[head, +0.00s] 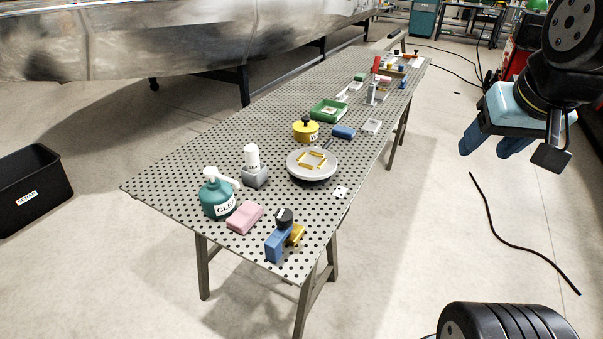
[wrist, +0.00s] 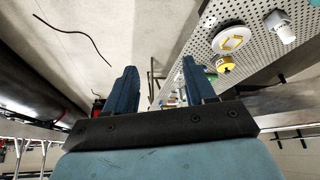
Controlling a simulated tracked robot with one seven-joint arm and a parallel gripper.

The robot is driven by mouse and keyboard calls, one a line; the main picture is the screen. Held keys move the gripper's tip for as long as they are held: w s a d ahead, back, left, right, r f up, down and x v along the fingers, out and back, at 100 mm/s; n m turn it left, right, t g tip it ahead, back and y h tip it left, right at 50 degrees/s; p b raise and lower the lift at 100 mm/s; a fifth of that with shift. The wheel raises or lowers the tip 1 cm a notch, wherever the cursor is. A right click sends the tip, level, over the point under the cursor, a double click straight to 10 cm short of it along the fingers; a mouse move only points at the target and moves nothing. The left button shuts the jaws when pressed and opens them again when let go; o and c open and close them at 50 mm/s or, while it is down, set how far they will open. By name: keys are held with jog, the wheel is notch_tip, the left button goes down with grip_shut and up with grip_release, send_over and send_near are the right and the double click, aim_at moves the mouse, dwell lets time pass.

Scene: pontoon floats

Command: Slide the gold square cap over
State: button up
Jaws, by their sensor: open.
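A gold square frame (head: 312,160), which looks like the gold square cap, lies flat on a pale round disc (head: 327,172) on the perforated table. It also shows in the wrist view as a gold square outline (wrist: 232,43) on the disc. A smaller gold piece (head: 297,235) sits beside a blue block with a black knob (head: 278,240) at the near end of the table. My gripper (head: 491,146) is open and empty, off the table's right side and well apart from the disc. Its two blue fingers show in the wrist view (wrist: 160,82).
Around the disc stand a yellow lidded pot (head: 305,130), a grey block with a white cylinder (head: 254,172), a teal bottle (head: 214,196) and a pink block (head: 244,217). A black scrap bin (head: 32,188) is on the floor at left. Free floor lies between my gripper and the table.

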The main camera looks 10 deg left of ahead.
jog(key=o, duration=0.7)
jog(key=w+a+f, duration=0.1)
jog(key=w+a, duration=0.1)
jog(key=w+a+f+g+y, duration=0.1)
jog(key=w+a, duration=0.1)
jog(key=w+a+f+m+g, duration=0.1)
jog(key=w+a, duration=0.1)
jog(key=a, duration=0.1)
jog(key=shift+w+a+y, duration=0.1)
jog(key=shift+w+y, duration=0.25)
jog(key=shift+y, duration=0.05)
jog(key=m+g+h, duration=0.2)
jog(key=m+g, duration=0.1)
jog(key=g, duration=0.1)
send_over(295, 224)
notch_tip(295, 224, down, 18)
jog(key=r, duration=0.1)
jog(key=shift+f, duration=0.25)
notch_tip(295, 224, down, 14)
jog(key=shift+r, duration=0.1)
jog(key=c, duration=1.3)
